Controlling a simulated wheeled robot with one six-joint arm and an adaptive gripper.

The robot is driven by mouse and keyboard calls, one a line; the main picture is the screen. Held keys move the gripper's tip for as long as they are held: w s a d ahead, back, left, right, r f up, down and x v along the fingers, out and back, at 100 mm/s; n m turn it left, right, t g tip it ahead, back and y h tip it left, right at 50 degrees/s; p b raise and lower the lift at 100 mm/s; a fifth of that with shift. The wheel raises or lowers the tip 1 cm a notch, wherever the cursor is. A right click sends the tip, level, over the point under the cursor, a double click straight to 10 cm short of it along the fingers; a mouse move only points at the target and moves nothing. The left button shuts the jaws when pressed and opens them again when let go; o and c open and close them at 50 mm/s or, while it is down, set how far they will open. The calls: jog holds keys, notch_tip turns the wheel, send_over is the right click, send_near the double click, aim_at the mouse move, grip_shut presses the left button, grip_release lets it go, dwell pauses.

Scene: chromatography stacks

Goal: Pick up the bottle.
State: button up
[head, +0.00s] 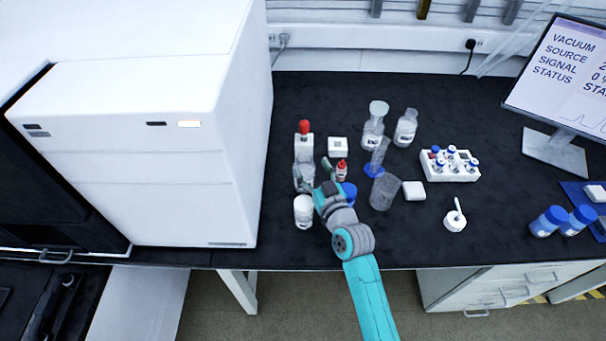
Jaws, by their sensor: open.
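Several bottles stand on the black bench, and I cannot tell from this view which one the task means. A white bottle with a red cap (304,147) stands upright just beyond my gripper (313,173). The gripper is open, with its fingers spread towards that bottle's lower part. I cannot tell whether they touch it or stand around it. A small bottle with a red cap (342,172) stands just right of the fingers. A white jar (303,210) stands close on the near left. A blue-capped container (349,192) is partly hidden behind my gripper.
A large white instrument (190,150) walls off the left. Farther right are a monitor (560,75) and blue-capped bottles (547,222).

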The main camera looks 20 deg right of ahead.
aim_at(307, 162)
jog(key=shift+w+a+f, duration=0.1)
jog(key=shift+w+a, duration=0.1)
jog(key=shift+w, duration=1.15)
jog(key=shift+w+a+f, duration=0.1)
jog(key=shift+w+a, duration=0.05)
jog(key=shift+w, duration=1.15)
jog(key=shift+r, duration=0.1)
grip_shut()
